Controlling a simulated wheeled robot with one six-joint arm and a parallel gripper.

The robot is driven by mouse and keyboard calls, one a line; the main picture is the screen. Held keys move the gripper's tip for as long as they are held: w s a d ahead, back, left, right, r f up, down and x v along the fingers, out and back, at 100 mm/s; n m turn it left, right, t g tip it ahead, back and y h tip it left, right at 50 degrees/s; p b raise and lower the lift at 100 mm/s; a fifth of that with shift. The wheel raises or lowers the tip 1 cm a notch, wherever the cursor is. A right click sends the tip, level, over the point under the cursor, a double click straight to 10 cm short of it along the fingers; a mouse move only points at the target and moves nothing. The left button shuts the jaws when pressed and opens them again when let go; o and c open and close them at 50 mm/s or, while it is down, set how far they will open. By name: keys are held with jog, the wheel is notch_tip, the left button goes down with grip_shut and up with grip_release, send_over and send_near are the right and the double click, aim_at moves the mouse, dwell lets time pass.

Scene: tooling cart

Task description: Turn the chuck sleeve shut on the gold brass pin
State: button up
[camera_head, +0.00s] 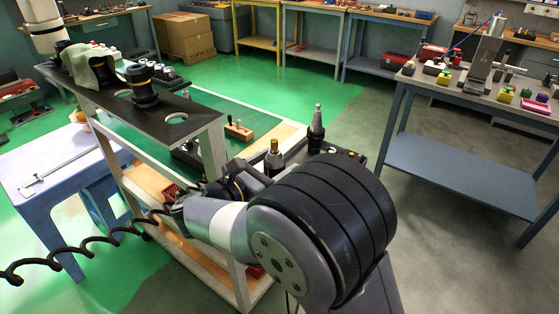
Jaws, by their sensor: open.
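A dark upright holder with a gold-coloured top (274,147) stands on the dark cart surface just behind my arm. It looks like the chuck with the brass pin, but it is too small to tell the sleeve from the pin. My gripper (256,175) shows as dark parts just left of and below this holder, partly hidden by my arm. It is open. I cannot tell whether its fingers are around the holder, touching it or beside it. My large grey and black arm joint covers the foreground.
A dark conical tool holder (316,130) stands close to the right of the chuck. A wooden block with pegs (238,130) lies further left. The cart's raised dark shelf (196,113) carries a black cylinder (142,88). A blue workbench (455,170) stands right, across open floor.

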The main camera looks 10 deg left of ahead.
jog(key=v, duration=0.9)
jog(key=x, duration=1.1)
jog(key=shift+s, duration=0.1)
jog(key=shift+f, duration=0.1)
jog(key=shift+n+y, duration=0.3)
jog(key=shift+y, duration=0.1)
jog(key=shift+h, duration=0.3)
